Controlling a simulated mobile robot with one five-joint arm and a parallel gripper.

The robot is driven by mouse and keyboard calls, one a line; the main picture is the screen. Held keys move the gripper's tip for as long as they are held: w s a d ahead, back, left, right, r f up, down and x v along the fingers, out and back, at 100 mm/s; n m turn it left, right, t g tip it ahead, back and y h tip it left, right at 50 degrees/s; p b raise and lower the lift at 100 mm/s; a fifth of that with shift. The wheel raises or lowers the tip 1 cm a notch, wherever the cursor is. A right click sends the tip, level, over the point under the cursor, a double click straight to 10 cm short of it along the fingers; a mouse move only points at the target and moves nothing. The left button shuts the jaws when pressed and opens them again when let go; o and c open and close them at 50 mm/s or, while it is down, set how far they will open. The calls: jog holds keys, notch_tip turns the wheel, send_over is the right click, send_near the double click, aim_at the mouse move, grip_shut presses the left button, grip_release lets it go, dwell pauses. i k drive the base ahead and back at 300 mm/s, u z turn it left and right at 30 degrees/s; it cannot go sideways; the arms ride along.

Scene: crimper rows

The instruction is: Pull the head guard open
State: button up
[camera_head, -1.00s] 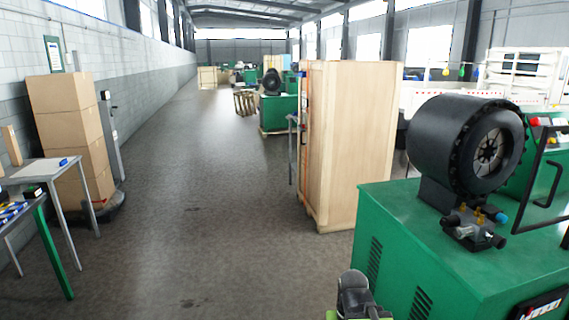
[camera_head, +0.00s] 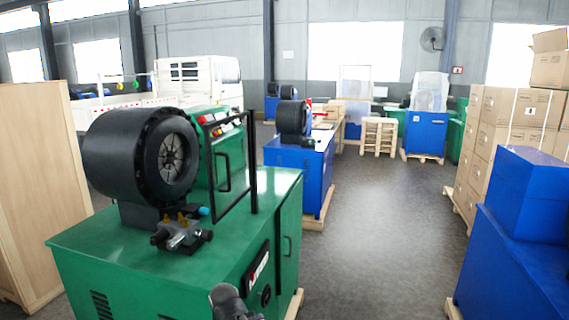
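The head guard (camera_head: 252,165) is a thin black upright frame on the green crimper (camera_head: 110,238). It stands to the right of the black round crimping head (camera_head: 125,158), apart from the ring of dies in the head's face. Whether the guard is shut or partly open I cannot tell. A small dark handle shape shows within the frame's outline. A dark grey part of my arm shows at the bottom edge, in front of the green cabinet and well below the guard. My gripper's fingers are not visible.
A tall wooden crate (camera_head: 38,190) stands left of the green crimper. A blue crimper (camera_head: 310,170) stands behind it. Open floor (camera_head: 385,230) lies to the right, bounded by a blue machine (camera_head: 515,270) and stacked cartons (camera_head: 490,130).

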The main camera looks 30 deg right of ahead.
aim_at(215, 219)
jog(key=z, duration=1.1)
jog(key=k, duration=0.1)
jog(key=u, duration=2.7)
jog(key=k, duration=0.75)
jog(key=u, duration=0.3)
jog(key=i, duration=1)
jog(key=u, duration=0.1)
